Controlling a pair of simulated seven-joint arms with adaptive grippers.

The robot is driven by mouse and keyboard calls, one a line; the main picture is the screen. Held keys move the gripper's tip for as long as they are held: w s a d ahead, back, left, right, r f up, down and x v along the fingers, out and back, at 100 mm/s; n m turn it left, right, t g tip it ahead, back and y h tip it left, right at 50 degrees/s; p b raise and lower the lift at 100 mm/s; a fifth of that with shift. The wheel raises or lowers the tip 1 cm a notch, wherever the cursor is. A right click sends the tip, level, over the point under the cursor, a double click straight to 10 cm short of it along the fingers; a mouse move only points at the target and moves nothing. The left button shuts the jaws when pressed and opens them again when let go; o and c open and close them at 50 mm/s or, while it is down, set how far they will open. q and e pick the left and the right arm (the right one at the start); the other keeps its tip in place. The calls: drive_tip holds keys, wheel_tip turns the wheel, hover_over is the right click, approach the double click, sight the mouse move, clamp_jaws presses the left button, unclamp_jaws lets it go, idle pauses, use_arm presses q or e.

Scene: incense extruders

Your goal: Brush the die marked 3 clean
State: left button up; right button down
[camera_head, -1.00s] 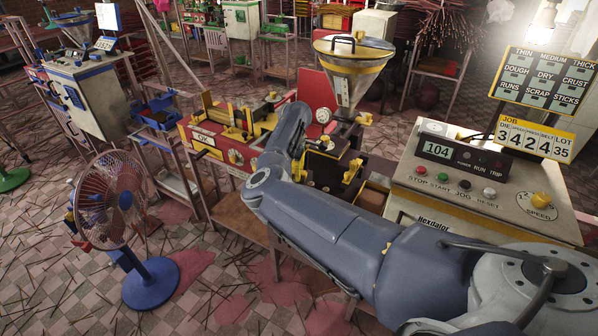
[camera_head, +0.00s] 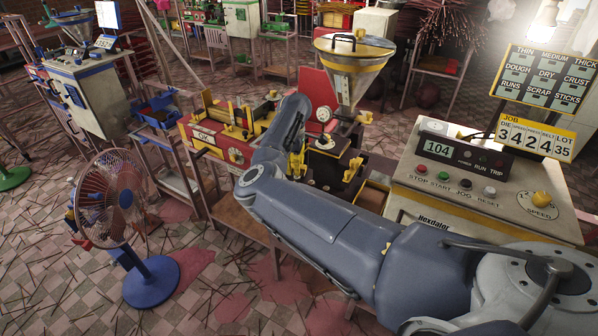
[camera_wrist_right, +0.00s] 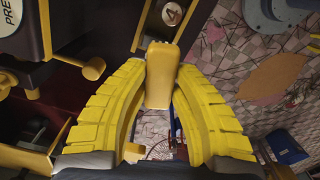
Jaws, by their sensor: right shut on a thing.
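My right gripper (camera_head: 296,163) is in front of the extruder, below and left of its hopper. In the right wrist view its yellow fingers (camera_wrist_right: 160,103) are shut on a tan-yellow bar (camera_wrist_right: 160,75). A small plate marked 4 (camera_wrist_right: 172,13) sits in a tan-yellow frame just beyond the bar. I cannot make out a die marked 3 in either view. My left gripper is not in view.
The steel hopper (camera_head: 352,62) rises behind my right gripper. A control box (camera_head: 480,185) reading 104 stands right, below a job board (camera_head: 535,136). A red and yellow bench unit (camera_head: 222,148) is at left. A fan (camera_head: 110,198) stands on the floor.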

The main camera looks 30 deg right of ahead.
drive_tip(key=shift+a+r, duration=0.1)
drive_tip(key=shift+r, duration=2.7)
drive_tip(key=shift+s, duration=0.15)
drive_tip(key=s+d+r+m, duration=0.4)
drive_tip(key=s+d+r, duration=0.4)
drive_tip(key=s+r, duration=0.15)
drive_tip(key=s+d+r+m, duration=0.3)
drive_tip(key=s+d+r, duration=0.45)
drive_tip(key=s, duration=0.35)
drive_tip(key=s+a+r+m, duration=0.2)
drive_tip(key=s+r, duration=0.3)
drive_tip(key=s, duration=0.3)
drive_tip(key=s+a+r+m, duration=0.2)
drive_tip(key=s+r+m, duration=0.3)
drive_tip(key=s, duration=0.3)
drive_tip(key=s+a+r+m, duration=0.2)
drive_tip(key=s+r, duration=0.3)
drive_tip(key=s, duration=0.4)
drive_tip(key=shift+a+r+m, duration=0.25)
drive_tip(key=shift+r+m, duration=0.15)
drive_tip(key=shift+m, duration=0.3)
